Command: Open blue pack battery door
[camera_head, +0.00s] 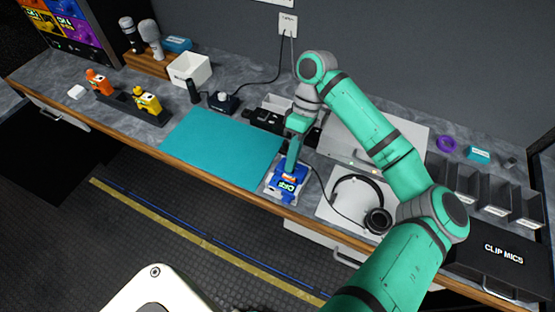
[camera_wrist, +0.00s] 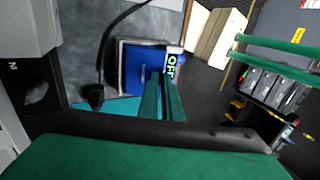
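The blue pack (camera_head: 289,186) lies on the counter near its front edge, to the right of the teal mat, with a white label on its face. It also shows in the wrist view (camera_wrist: 134,67), partly covered by my fingers. My gripper (camera_head: 291,168) points down at the pack, with its tips at or just above the pack's face. In the wrist view the green fingers (camera_wrist: 161,85) look close together over the pack. I cannot tell whether they touch it or hold anything. The battery door and its state cannot be made out.
The teal mat (camera_head: 222,146) is bare. Headphones (camera_head: 374,205) with a cable lie close to the right. Yellow (camera_head: 147,101) and orange (camera_head: 99,82) packs stand in a dark holder at left. A white bin (camera_head: 190,70) and a charger (camera_head: 223,102) stand behind.

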